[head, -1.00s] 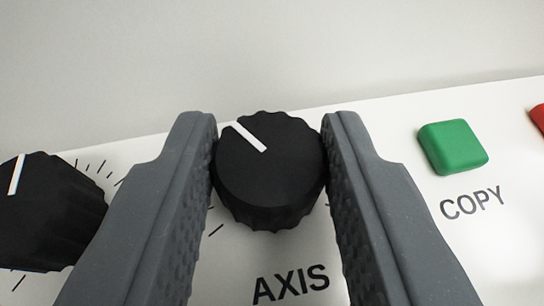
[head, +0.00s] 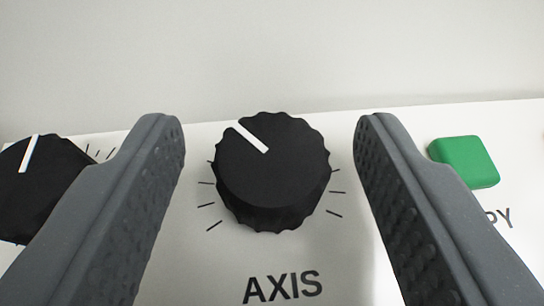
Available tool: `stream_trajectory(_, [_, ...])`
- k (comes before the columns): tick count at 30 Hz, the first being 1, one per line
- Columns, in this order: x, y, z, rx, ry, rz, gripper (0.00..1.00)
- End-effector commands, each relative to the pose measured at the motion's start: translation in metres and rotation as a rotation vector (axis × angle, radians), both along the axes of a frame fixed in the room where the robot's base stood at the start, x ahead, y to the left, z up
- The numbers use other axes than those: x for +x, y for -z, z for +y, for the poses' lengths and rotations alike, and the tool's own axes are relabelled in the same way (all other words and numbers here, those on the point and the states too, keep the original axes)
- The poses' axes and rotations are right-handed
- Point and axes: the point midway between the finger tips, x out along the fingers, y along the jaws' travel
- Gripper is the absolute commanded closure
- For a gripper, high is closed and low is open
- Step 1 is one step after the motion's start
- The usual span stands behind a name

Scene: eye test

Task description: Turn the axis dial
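The axis dial (head: 272,180) is a black knob with a scalloped rim and a white pointer line. It sits in the middle of the head view, above the printed word AXIS. Its pointer aims to the upper left. Tick marks show on the panel to its left and right. My gripper (head: 270,135) is open, with one grey finger on each side of the dial. A clear gap shows between each finger and the dial, so neither touches it.
A second black dial (head: 38,185) with a white pointer is at the left, partly behind my left finger. A green button (head: 466,161) is at the right, its label partly hidden by my right finger. The white panel (head: 225,270) has a plain grey wall behind it.

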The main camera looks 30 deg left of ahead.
Motion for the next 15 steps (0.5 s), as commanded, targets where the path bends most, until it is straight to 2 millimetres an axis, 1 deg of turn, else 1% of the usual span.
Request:
stream_trajectory(5, [-0.001,-0.001,-0.001,0.000,0.001,0.000,0.48])
stream_trajectory(8, [-0.005,-0.004,-0.003,0.001,0.000,-0.002,0.48])
stream_trajectory(11, [-0.014,-0.010,-0.007,0.001,0.000,-0.003,0.48])
stream_trajectory(15, [-0.033,-0.017,-0.017,-0.001,0.000,0.000,0.48])
